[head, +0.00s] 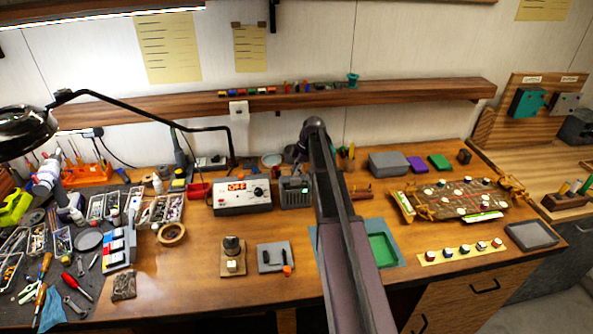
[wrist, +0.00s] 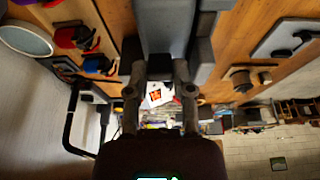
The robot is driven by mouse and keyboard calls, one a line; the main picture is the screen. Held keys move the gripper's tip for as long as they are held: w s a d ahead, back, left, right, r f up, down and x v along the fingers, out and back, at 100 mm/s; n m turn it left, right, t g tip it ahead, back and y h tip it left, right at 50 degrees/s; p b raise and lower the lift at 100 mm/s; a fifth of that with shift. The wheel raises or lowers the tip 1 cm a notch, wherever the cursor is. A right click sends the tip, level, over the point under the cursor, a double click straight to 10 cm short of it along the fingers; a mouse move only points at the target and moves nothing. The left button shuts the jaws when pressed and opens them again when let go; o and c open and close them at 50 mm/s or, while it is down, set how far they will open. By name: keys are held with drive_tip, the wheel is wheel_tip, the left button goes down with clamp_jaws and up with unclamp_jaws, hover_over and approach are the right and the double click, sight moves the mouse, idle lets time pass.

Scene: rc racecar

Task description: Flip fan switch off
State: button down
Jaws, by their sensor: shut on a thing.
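I cannot make out a fan switch for certain. A dark grey box (head: 296,193) with a small green light stands on the bench beside the white control box (head: 240,198), which shows a red OFF display and a dial. My arm crosses the middle of the head view and hides part of the area beside the grey box. In the wrist view, my gripper (wrist: 160,72) has its fingertips against a grey block-like thing (wrist: 167,28). The contact is dark and its details are hidden. A white face with an orange mark (wrist: 156,96) shows between the fingers.
A lamp (head: 28,130) reaches over the cluttered left side. A small knob board (head: 233,260), a grey plate (head: 272,258) and a green tray (head: 383,248) lie in front. A wooden shelf (head: 430,92) runs along the wall. Some bare bench lies along the front.

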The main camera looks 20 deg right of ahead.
drive_tip(key=shift+a+h+p, duration=0.4)
drive_tip(key=shift+h, duration=0.4)
drive_tip(key=shift+w+a+g+h, duration=0.1)
drive_tip(key=shift+a+g+h, duration=0.15)
drive_tip(key=shift+h, duration=0.35)
drive_tip(key=shift+a+g+h, duration=0.1)
drive_tip(key=shift+g+h, duration=0.25)
drive_tip(key=shift+h, duration=0.25)
drive_tip(key=h, duration=0.1)
drive_tip(key=a+g+h+b, duration=0.1)
drive_tip(key=h, duration=0.1)
drive_tip(key=shift+w+f+b, duration=0.1)
drive_tip(key=shift+f+b, duration=0.2)
drive_tip(key=shift+f, duration=0.05)
drive_tip(key=shift+h+b, duration=0.3)
drive_tip(key=shift+h, duration=0.4)
drive_tip(key=shift+r, duration=0.1)
drive_tip(key=c, duration=0.8)
unclamp_jaws()
drive_tip(key=shift+w, duration=0.1)
drive_tip(key=shift+o, duration=0.2)
drive_tip(key=shift+d+r+y+p, duration=0.1)
drive_tip(key=shift+y+p, duration=0.2)
drive_tip(key=shift+p, duration=0.05)
